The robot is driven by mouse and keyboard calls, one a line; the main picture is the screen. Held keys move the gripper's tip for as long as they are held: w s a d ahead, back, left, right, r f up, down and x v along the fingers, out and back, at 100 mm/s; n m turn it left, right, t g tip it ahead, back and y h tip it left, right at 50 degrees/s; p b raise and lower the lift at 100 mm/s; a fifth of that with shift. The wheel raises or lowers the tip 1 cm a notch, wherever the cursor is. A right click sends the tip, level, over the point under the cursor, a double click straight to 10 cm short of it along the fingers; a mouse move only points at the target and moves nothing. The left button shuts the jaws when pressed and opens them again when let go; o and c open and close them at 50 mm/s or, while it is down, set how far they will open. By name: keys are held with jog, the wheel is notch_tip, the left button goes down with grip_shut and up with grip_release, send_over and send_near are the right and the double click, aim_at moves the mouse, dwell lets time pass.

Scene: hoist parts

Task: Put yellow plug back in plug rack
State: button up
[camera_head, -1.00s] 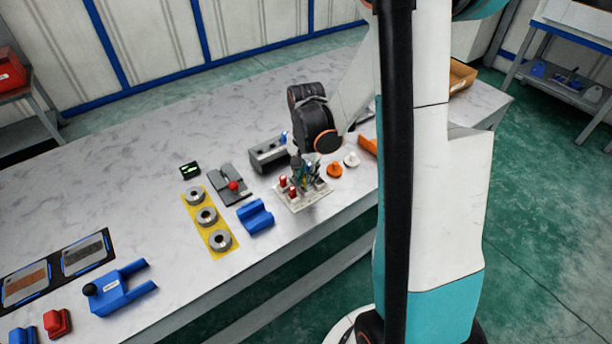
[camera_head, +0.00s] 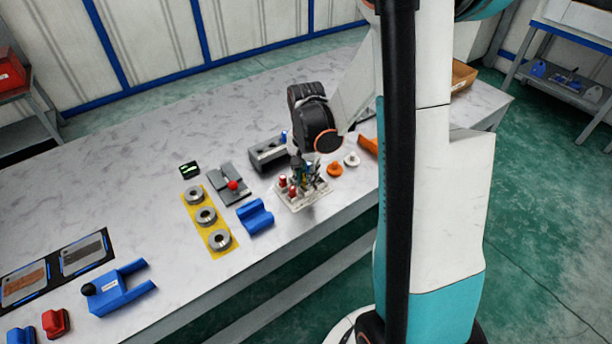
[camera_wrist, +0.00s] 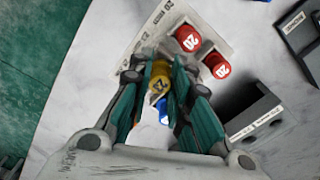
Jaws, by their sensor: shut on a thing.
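The yellow plug (camera_wrist: 158,85) is between the teal fingers of my gripper (camera_wrist: 160,80) in the wrist view, and the fingers are shut on it. The pale plug rack (camera_wrist: 140,38) lies right at the fingertips, with red plugs (camera_wrist: 188,39) in it and a blue plug (camera_wrist: 163,112) partly hidden by the fingers. In the head view the rack (camera_head: 312,203) stands near the table's front edge, with my gripper (camera_head: 305,172) low over it. The plug's lower end is hidden, so I cannot tell whether it sits in a hole.
A grey block with holes (camera_head: 267,155) stands behind the rack. A blue block (camera_head: 255,216) is to its left. Orange (camera_head: 335,169) and white (camera_head: 351,159) knobs are to its right. A yellow strip with grey rings (camera_head: 219,250) lies further left.

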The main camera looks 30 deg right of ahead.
jog(key=shift+f+b, duration=0.85)
jog(key=shift+f, duration=0.05)
dwell(1.3)
jog(key=o, duration=0.9)
jog(key=shift+c, duration=0.2)
jog(key=shift+r, duration=0.15)
jog(key=shift+r+p, duration=2.45)
jog(key=shift+r, duration=0.9)
